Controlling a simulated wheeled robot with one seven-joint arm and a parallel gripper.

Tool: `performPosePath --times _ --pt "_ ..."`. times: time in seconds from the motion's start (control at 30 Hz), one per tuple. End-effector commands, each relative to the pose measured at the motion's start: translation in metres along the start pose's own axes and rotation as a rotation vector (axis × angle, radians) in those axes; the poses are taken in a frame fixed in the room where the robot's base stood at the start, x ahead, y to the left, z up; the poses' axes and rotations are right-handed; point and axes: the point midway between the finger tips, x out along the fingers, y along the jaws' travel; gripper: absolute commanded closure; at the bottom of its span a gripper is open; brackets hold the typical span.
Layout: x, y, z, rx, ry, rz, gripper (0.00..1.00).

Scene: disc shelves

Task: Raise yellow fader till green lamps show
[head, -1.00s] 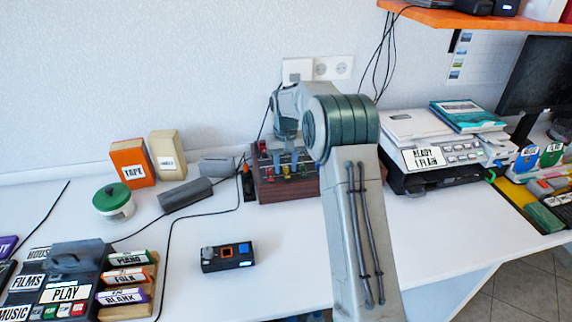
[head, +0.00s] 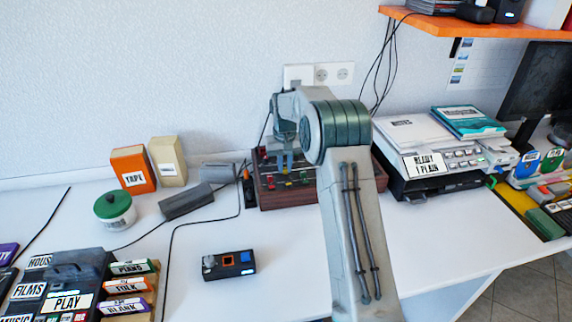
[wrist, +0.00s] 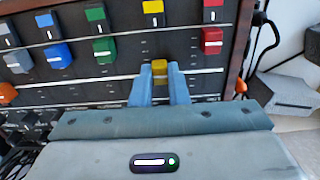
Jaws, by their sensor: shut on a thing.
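The yellow fader cap (wrist: 160,68) sits between the two blue-grey fingers of my gripper (wrist: 160,80), which is shut on it in the wrist view. This cap stands lower in that picture than the blue (wrist: 57,54), green (wrist: 104,49) and red (wrist: 211,41) caps of its row. The wood-sided mixer panel (wrist: 125,52) carries a second row of coloured caps along the top of the picture. In the head view my gripper (head: 285,164) reaches down onto the mixer, and my arm covers part of it. I cannot make out any lit green lamps on the panel.
A grey box (head: 217,171) and cables lie left of the mixer. A printer (head: 440,178) stands to its right. A small black control box (head: 228,263) lies in front on the white desk (head: 200,300). An orange shelf (head: 440,18) overhangs at upper right.

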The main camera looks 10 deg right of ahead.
Motion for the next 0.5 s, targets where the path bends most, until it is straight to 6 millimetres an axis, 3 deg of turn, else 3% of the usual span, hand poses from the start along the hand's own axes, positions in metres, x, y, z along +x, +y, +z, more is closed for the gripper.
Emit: performPosePath --times 0.03,0.1,0.37,0.5 --pt "-0.0007 0.0012 -0.0002 0.001 0.001 0.004 0.8" --pt "-0.0007 0.0004 -0.0002 -0.001 0.001 0.004 0.64" --pt "-0.0009 -0.0005 -0.0001 -0.002 0.001 0.003 0.64" --pt "-0.0101 0.0005 -0.0006 -0.001 0.003 0.004 0.64"
